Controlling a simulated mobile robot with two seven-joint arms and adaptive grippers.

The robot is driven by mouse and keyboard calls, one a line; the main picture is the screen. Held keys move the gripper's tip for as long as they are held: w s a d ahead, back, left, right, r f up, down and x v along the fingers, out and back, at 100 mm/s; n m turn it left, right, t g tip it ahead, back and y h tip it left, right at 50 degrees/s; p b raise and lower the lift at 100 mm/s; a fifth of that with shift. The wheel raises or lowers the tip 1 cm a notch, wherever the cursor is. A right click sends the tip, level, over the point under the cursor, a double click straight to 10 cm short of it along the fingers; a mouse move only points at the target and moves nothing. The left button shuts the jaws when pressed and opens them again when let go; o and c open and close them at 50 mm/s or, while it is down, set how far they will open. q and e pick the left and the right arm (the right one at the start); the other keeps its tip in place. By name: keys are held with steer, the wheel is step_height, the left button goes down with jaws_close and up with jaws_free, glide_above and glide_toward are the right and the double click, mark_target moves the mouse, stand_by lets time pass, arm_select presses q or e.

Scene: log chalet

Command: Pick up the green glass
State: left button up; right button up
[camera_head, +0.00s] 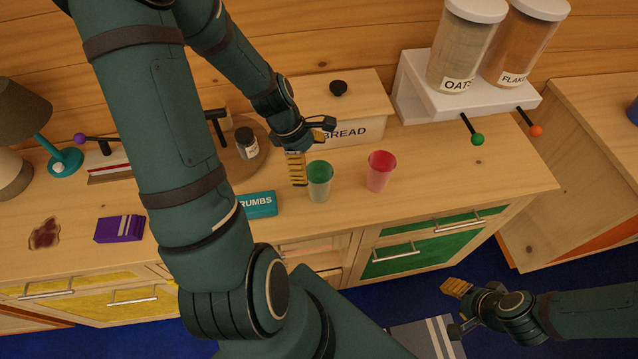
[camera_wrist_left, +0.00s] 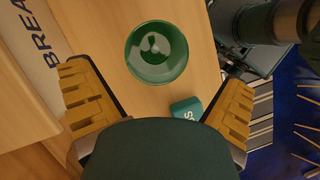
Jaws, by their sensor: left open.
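The green glass (camera_head: 319,181) stands upright on the wooden counter, left of a red glass (camera_head: 380,171). In the left wrist view the green glass (camera_wrist_left: 156,52) is seen from above, ahead of the fingertips and between their lines. My left gripper (camera_head: 308,158) is open and empty, just behind and left of the green glass. Its yellow fingers are spread wide in the wrist view (camera_wrist_left: 160,98). I cannot tell whether a finger touches the glass. My right gripper (camera_head: 455,307) is low at the right, in front of the counter, with its fingers apart and empty.
A teal crumbs box (camera_head: 259,204) lies left of the green glass. A bread box (camera_head: 345,130) stands behind. A white shelf (camera_head: 415,97) carries oats and flakes jars. A small dark jar (camera_head: 247,143) and a purple box (camera_head: 119,229) are at left. Counter right of the red glass is clear.

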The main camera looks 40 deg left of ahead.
mark_target(319, 172)
arm_select(q)
steer(key=x, duration=0.4)
steer(key=shift+w+d+f, duration=0.15)
steer(key=shift+w+f, duration=0.05)
steer(key=shift+w, duration=0.1)
steer(key=c, duration=1.2)
